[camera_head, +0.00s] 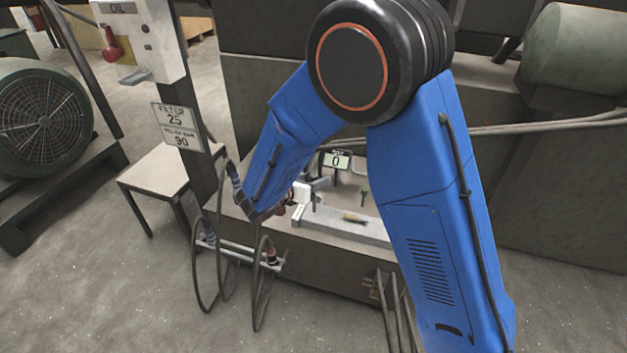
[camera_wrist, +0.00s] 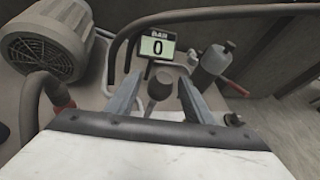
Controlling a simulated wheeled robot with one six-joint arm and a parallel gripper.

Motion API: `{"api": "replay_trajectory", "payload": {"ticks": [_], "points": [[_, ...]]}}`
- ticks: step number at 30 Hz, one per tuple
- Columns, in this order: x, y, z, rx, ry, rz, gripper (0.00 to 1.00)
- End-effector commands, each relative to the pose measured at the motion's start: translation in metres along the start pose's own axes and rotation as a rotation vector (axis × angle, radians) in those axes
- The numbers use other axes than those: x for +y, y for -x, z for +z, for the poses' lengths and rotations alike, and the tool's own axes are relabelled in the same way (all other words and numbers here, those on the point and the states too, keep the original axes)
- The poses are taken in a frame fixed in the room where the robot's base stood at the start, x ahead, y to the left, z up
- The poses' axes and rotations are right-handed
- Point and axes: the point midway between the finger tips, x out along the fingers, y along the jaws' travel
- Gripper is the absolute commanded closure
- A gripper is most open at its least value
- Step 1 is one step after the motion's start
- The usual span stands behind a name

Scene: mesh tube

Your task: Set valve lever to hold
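A dark rounded knob on a short stem (camera_wrist: 160,85), which looks like the valve lever's end, stands in the middle of the wrist view. My gripper (camera_wrist: 160,90) is open, with one grey finger on each side of the knob. Gaps show between the knob and both fingers, so it does not appear gripped. A pressure display (camera_wrist: 157,47) reading 0 BAR stands just behind it; it also shows in the head view (camera_head: 336,161). In the head view my blue arm reaches down to the bench and hides most of the gripper and lever. Any lever position marks cannot be made out.
In the wrist view a grey motor (camera_wrist: 48,42) is at left, a grey bottle-like cylinder (camera_wrist: 212,65) at right, and a thick hose (camera_wrist: 110,60) curves close around. In the head view hoses (camera_head: 258,280) hang at the bench front; a sign (camera_head: 177,115) stands left.

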Motion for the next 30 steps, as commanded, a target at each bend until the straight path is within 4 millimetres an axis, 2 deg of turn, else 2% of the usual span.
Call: {"api": "replay_trajectory", "payload": {"ticks": [7, 11, 30], "points": [[0.000, 0.002, 0.000, 0.000, 0.000, 0.000, 0.53], [0.000, 0.012, 0.000, 0.000, 0.000, 0.001, 0.53], [0.001, 0.135, -0.001, 0.000, 0.000, 0.003, 0.53]]}}
